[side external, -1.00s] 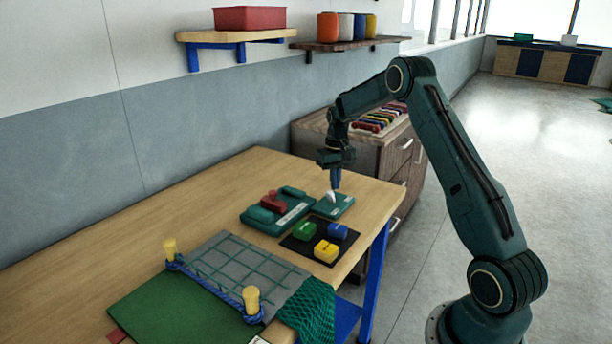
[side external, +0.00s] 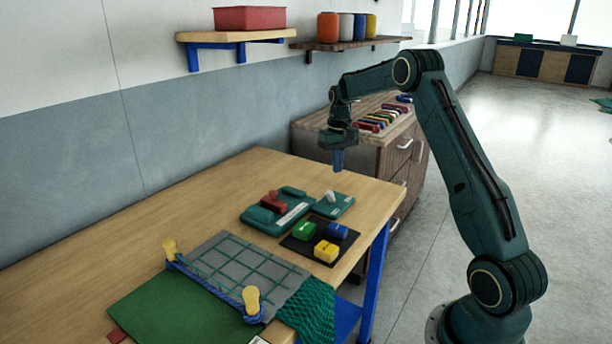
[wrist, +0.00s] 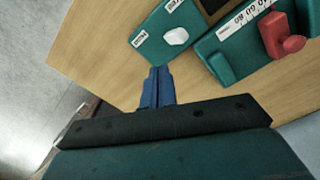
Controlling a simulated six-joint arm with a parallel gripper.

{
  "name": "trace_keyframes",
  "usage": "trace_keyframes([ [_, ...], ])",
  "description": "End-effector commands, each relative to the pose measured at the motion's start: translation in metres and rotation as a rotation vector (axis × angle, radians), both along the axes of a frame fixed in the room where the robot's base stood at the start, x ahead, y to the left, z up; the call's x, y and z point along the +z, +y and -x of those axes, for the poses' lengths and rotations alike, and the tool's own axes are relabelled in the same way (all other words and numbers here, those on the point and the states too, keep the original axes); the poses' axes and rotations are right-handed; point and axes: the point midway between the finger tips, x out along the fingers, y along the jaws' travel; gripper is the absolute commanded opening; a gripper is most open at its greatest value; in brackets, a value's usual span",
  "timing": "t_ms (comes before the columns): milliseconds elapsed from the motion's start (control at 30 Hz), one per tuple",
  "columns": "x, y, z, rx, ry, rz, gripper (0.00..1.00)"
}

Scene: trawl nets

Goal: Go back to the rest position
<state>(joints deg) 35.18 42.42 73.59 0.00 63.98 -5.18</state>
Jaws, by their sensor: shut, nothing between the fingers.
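My gripper (side external: 338,160) is shut and empty, with its blue fingers pointing down. It hangs in the air above the far right part of the wooden table (side external: 110,240). In the wrist view, its closed blue fingers (wrist: 158,86) show over bare wood. Below it is a small teal plate (side external: 343,206) with a white knob (side external: 331,197). The knob also shows in the wrist view (wrist: 176,37), apart from the fingers.
A teal fixture with a red handle (side external: 273,203) is left of the small plate. A black mat holds green (side external: 304,231), blue (side external: 337,230) and yellow (side external: 326,251) blocks. A net on a grey board (side external: 235,270) lies in front. A wooden cabinet (side external: 395,160) stands behind.

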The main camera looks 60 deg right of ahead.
Motion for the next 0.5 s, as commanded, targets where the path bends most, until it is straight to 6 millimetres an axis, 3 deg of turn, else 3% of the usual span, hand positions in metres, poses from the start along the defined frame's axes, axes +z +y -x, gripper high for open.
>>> trace_keyframes([
  [500, 0.0058, 0.0019, 0.0001, 0.003, -0.003, 0.002, 0.00],
])
